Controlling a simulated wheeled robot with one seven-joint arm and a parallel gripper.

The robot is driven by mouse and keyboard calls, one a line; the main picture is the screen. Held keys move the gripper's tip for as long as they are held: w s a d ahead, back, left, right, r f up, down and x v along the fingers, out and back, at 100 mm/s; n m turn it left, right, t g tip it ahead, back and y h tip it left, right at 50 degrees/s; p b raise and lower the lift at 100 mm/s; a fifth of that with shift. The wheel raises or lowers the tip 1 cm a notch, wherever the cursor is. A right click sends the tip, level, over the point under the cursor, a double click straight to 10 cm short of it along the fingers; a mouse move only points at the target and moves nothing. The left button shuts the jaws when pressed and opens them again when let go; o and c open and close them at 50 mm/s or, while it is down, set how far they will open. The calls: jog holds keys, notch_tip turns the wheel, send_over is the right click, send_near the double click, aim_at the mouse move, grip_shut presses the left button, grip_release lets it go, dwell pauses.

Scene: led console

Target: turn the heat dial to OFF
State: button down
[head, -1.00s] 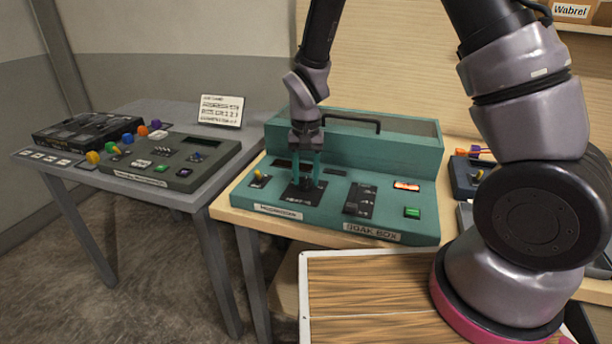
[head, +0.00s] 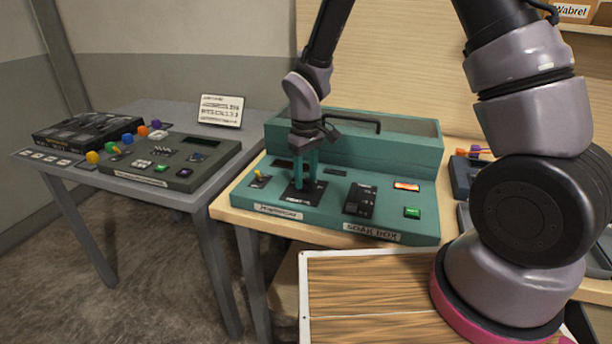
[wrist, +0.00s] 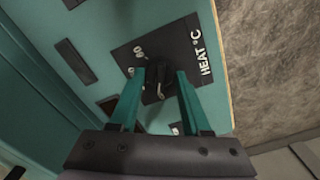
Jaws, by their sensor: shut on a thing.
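The heat dial (wrist: 152,92) is a dark knob on a black plate (wrist: 205,40) lettered "HEAT °C" in the wrist view. Pale numbers show beside it, partly hidden by my fingers, and I cannot read which mark the dial points to. The plate also shows in the head view (head: 291,198), on the teal console (head: 335,215). My gripper (wrist: 158,90) points down at the console with its teal fingers on both sides of the dial, shut on it. In the head view my gripper (head: 304,186) covers most of the dial.
On the teal console are a yellow-tipped toggle (head: 260,176), a black slider block (head: 360,199), a lit red-orange display (head: 406,186) and a green button (head: 412,212). A second, dark console (head: 170,160) stands on the grey table at left. A wooden board (head: 380,290) lies in front.

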aim_at(306, 179)
jog(key=shift+n, duration=0.6)
jog(key=shift+c, duration=1.8)
grip_release()
jog(key=shift+r, duration=0.1)
notch_tip(306, 179, up, 11)
jog(key=shift+f, duration=0.2)
